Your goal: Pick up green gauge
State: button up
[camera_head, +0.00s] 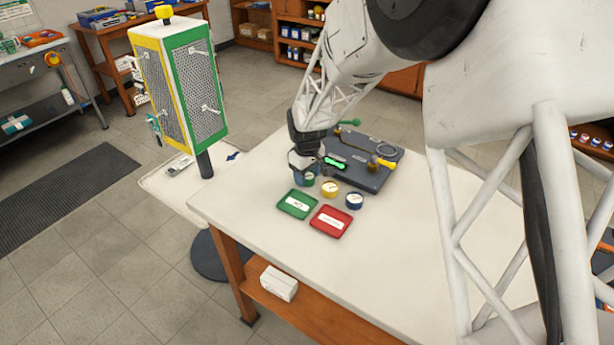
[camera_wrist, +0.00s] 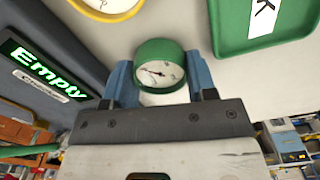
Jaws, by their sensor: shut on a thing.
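The green gauge (camera_wrist: 160,65) has a green rim and a white dial. In the wrist view it sits between the two blue fingers of my gripper (camera_wrist: 158,85), which is shut on it. In the head view my gripper (camera_head: 306,172) is over the white table, in front of the grey test box, with the green gauge (camera_head: 309,176) small and partly hidden at its fingers. I cannot tell whether the gauge touches the table.
A yellow gauge (camera_head: 329,188) and a blue gauge (camera_head: 354,200) stand just right of my gripper. A green tray (camera_head: 297,204) and a red tray (camera_head: 331,221) lie in front. The grey test box (camera_head: 375,178) with an "Empty" display (camera_wrist: 42,68) is close behind. The table's right side is clear.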

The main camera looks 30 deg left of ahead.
aim_at(307, 175)
jog(key=shift+r, duration=0.7)
jog(key=shift+s+d+r, duration=0.1)
jog(key=shift+r, duration=0.85)
jog(key=s+d, duration=0.3)
jog(key=s+d+r, duration=0.1)
jog(key=s+d, duration=0.6)
jog(key=d, duration=0.1)
jog(key=shift+s+d+r, duration=0.15)
jog(key=shift+s+d, duration=0.05)
jog(key=shift+s, duration=0.2)
